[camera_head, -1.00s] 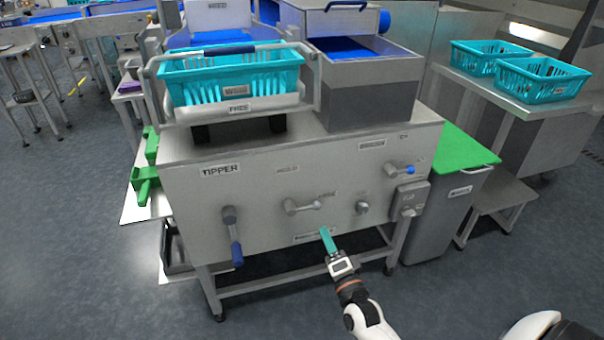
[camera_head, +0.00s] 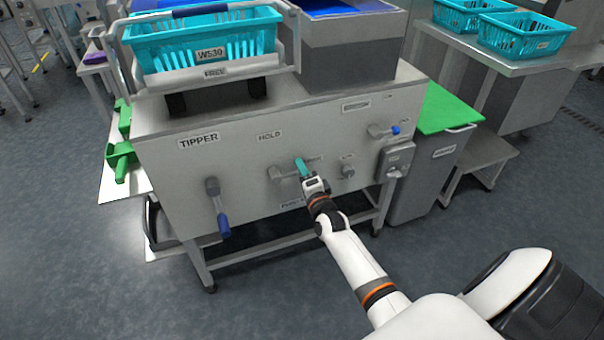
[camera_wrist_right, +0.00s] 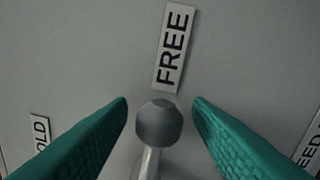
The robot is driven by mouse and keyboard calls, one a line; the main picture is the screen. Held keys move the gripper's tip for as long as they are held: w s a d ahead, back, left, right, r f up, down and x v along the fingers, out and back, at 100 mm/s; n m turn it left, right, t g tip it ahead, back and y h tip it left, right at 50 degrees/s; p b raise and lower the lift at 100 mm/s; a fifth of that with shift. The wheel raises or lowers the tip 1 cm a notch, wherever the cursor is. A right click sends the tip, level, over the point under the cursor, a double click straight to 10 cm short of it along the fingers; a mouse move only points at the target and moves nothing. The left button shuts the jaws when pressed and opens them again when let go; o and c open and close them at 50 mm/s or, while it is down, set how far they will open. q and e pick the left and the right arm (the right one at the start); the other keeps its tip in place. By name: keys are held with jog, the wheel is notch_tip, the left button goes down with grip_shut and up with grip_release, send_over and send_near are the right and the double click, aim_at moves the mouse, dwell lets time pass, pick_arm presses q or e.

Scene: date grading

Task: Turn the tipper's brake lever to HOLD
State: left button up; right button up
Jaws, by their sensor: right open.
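The grey brake lever (camera_head: 277,172) sits on the front panel of the tipper (camera_head: 170,165). Its arm runs right from the hub, and its far end is hidden by my right gripper (camera_head: 301,166) in the head view. In the right wrist view the lever's round grey knob (camera_wrist_right: 158,122) lies between the open teal fingers (camera_wrist_right: 160,112), with a visible gap on both sides. The knob points at the FREE label (camera_wrist_right: 173,50). The HOLD label (camera_head: 269,134) is above the hub; it also shows at the left of the wrist view (camera_wrist_right: 41,132). My left gripper is out of view.
A blue-handled lever (camera_head: 217,205) is left on the panel. A small grey knob (camera_head: 347,171) and a blue-tipped lever (camera_head: 384,131) are to the right. A teal basket (camera_head: 203,42) sits in the cradle above. A green-lidded bin (camera_head: 445,110) stands right.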

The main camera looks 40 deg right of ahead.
jog(key=shift+w, duration=0.25)
grip_shut()
jog(key=shift+r, duration=0.1)
